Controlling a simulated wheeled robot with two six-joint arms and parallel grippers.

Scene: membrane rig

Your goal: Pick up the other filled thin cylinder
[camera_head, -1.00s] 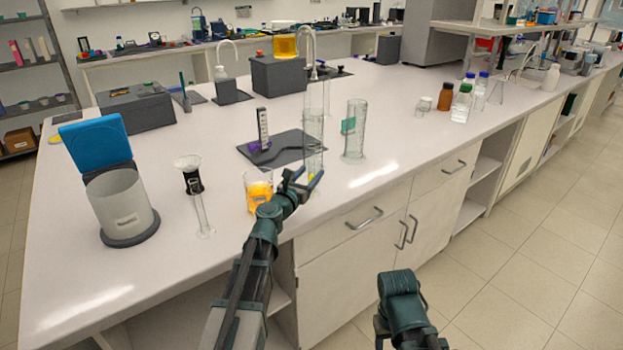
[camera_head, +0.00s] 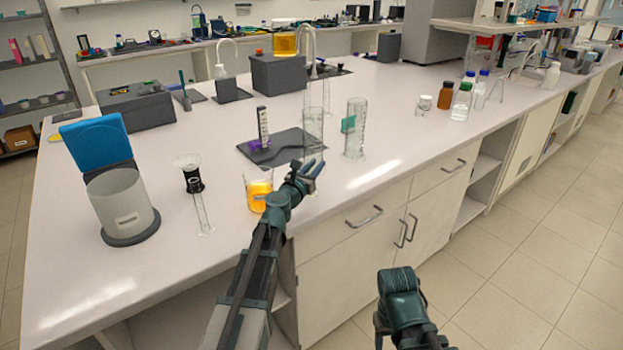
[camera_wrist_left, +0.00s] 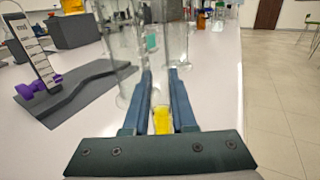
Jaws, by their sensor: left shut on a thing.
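A thin clear cylinder with yellow liquid (camera_wrist_left: 162,121) stands between the fingers of my left gripper in the left wrist view. My left gripper (camera_head: 308,173) is shut on it near the bench's front edge; the gripper hides the liquid in the head view. Clear cylinder glass (camera_head: 313,125) rises above the gripper. A wider graduated clear cylinder (camera_head: 355,130) stands to the right, with a teal patch by it. A beaker of orange-yellow liquid (camera_head: 258,190) stands just left of the gripper. My right arm shows at the bottom, but its gripper does not.
A dark mat (camera_head: 262,152) carries an upright scale with a purple part. A thin cylinder with a funnel-like top (camera_head: 198,195) and an open blue-lidded bin (camera_head: 120,200) stand to the left. Bottles (camera_head: 461,102) stand far right.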

